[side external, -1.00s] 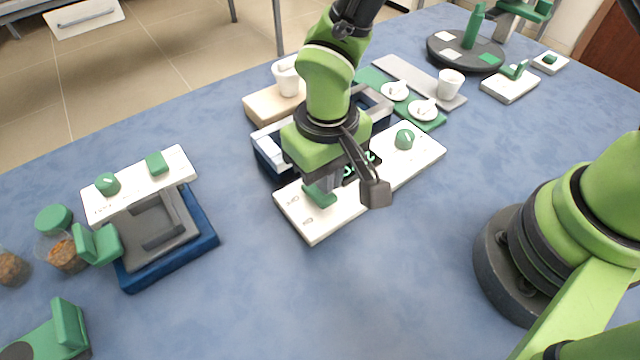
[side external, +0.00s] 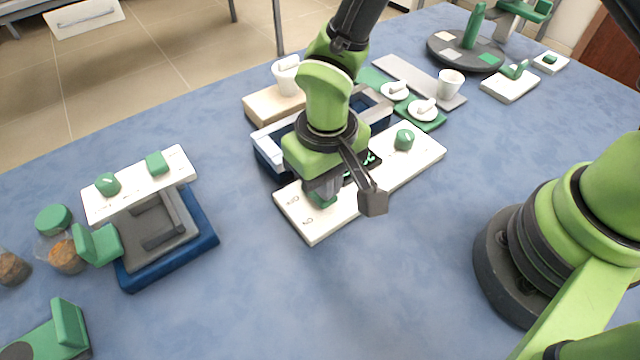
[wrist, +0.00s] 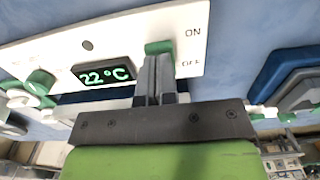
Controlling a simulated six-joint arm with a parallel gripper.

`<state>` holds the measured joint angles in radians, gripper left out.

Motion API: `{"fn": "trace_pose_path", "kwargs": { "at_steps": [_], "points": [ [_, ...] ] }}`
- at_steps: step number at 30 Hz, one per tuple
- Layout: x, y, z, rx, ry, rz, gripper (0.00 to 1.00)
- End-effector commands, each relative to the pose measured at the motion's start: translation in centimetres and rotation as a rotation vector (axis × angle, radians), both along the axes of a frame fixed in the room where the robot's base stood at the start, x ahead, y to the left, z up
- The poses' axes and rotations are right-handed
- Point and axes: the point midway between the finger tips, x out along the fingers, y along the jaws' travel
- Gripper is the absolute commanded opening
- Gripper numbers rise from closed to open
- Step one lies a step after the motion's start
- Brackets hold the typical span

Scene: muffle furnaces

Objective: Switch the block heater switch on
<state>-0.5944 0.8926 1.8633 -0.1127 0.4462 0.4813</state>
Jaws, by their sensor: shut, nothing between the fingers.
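The block heater has a long white front panel (side external: 400,168), set in the middle of the table. The panel carries a green switch (side external: 323,201), a dark display and a green knob (side external: 404,139). In the wrist view the green switch (wrist: 159,47) is beside the ON and OFF labels, and the display (wrist: 103,76) reads 22 °C. My gripper (wrist: 157,60) is shut and empty, its fingertips right at the switch; I cannot tell if they touch it. In the side view my gripper (side external: 319,194) partly hides the switch, and its on or off position is unclear.
A second device with a white panel (side external: 137,186) and blue base stands at the left. A white crucible (side external: 450,84) and green mat with white dishes lie behind the heater. A round dark stand (side external: 466,55) is at the back right.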

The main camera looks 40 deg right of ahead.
Motion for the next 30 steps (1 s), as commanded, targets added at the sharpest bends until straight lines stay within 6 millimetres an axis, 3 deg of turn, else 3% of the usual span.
{"fn": "trace_pose_path", "kwargs": {
  "at_steps": [24,30],
  "points": [
    [0.0,0.0,-1.3,0.000,0.000,0.001,0.00],
    [0.0,0.0,-0.6,0.001,-0.002,0.000,0.00]
  ]
}}
